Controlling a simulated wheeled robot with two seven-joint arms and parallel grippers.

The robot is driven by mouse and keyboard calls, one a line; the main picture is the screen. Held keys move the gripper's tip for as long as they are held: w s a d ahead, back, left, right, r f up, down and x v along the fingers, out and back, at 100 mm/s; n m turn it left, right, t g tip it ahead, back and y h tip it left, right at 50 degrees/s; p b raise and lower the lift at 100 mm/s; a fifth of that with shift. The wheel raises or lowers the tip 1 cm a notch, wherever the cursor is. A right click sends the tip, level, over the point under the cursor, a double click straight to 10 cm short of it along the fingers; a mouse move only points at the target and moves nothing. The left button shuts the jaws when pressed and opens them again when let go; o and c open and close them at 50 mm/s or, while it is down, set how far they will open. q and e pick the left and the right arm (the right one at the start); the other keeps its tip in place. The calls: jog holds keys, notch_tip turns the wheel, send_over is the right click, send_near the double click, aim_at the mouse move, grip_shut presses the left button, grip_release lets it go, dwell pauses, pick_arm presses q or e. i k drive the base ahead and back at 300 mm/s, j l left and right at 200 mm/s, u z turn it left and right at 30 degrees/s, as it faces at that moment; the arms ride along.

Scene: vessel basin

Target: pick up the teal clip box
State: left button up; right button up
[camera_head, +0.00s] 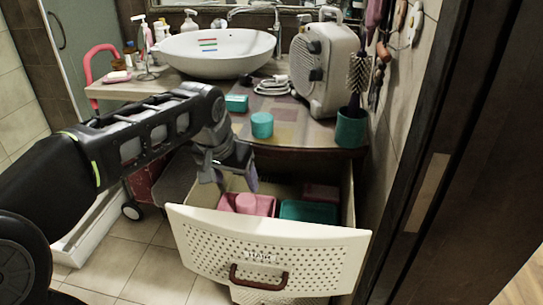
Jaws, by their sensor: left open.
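A small teal rectangular box (236,103) lies on the counter, in front of the basin and just beyond my left wrist. A teal round tub (262,125) stands on the counter to its right; I cannot tell for certain which of the two is the clip box. My left gripper (233,180) points down with its fingers apart and empty, at the left side of the open drawer, nearer to me than both teal things and lower in the picture. My right gripper is out of view.
The open white drawer (268,250) holds a pink tray (265,206) and a teal tray (308,211). A teal cup (351,128) with a brush stands at the counter's right. A beige heater (325,70), a coiled white cable (272,86) and the basin (215,50) stand behind.

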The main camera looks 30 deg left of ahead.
aim_at(239, 104)
jog(key=j+z, duration=0.1)
jog(key=j, duration=0.3)
jog(key=k+j+z, duration=0.15)
jog(key=j, duration=0.25)
jog(key=j+z, duration=0.1)
jog(key=j, duration=0.3)
jog(key=k+j+z, duration=0.15)
jog(key=j, duration=0.25)
jog(key=k+j+z, duration=0.1)
jog(key=j, duration=0.25)
jog(key=k+j+z, duration=0.15)
jog(key=j, duration=0.25)
jog(key=k+j+z, duration=0.1)
jog(key=j, duration=0.25)
jog(key=k, duration=0.1)
